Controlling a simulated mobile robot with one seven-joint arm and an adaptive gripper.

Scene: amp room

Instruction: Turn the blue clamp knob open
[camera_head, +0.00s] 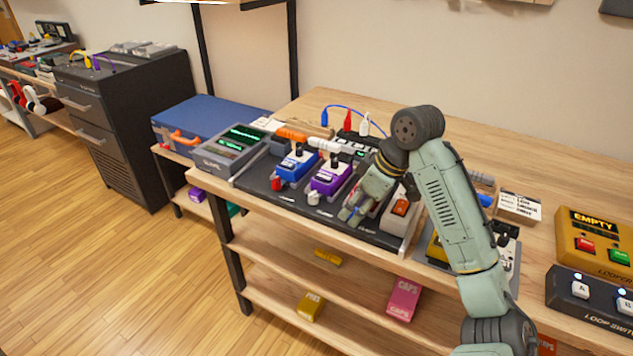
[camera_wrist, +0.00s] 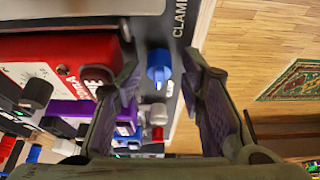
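The blue clamp knob (camera_wrist: 159,68) shows in the wrist view on a grey plate with the printed word CLAMP (camera_wrist: 180,18). My gripper (camera_wrist: 160,62) is open, with one finger on each side of the knob and a visible gap on both sides. In the head view my gripper (camera_head: 352,212) reaches down over the front part of the dark pedal board (camera_head: 262,184). There the knob is hidden or too small to make out clearly.
A red pedal (camera_wrist: 40,75) lies left of my fingers in the wrist view. In the head view, a blue pedal (camera_head: 296,166) and a purple pedal (camera_head: 330,178) stand left of my gripper. A yellow looper box (camera_head: 590,240) and a loop switch box (camera_head: 600,300) stand to the right.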

